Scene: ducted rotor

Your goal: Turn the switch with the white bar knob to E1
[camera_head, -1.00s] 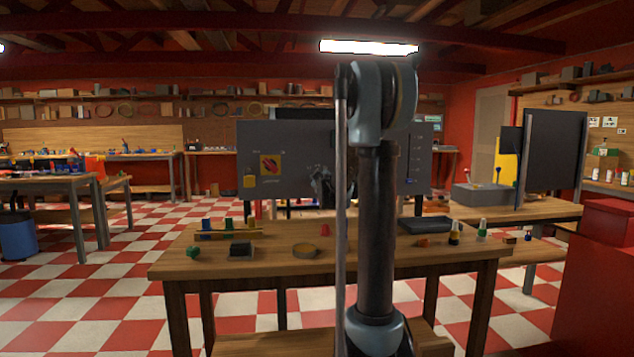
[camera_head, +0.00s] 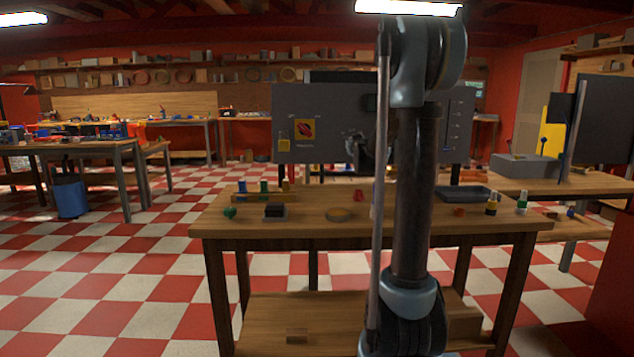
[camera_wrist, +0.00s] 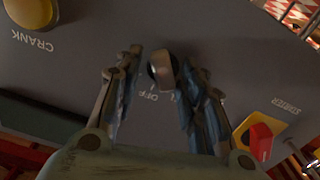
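The grey control panel (camera_head: 340,100) stands behind the wooden bench, partly hidden by my arm. In the wrist view, a light bar knob (camera_wrist: 164,70) on the panel (camera_wrist: 225,45) lies between my gripper's fingertips (camera_wrist: 161,62). The fingers are open on either side of it; I cannot tell whether either touches it. The lettering "OFF" shows upside down just beside the knob, partly covered by a finger. No E1 mark is readable. In the head view my gripper (camera_head: 366,152) is a dark shape before the panel, and the knob is hidden.
A red starter switch on a yellow plate (camera_wrist: 258,140) and a yellow round knob by "CRANK" (camera_wrist: 30,12) flank my gripper.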

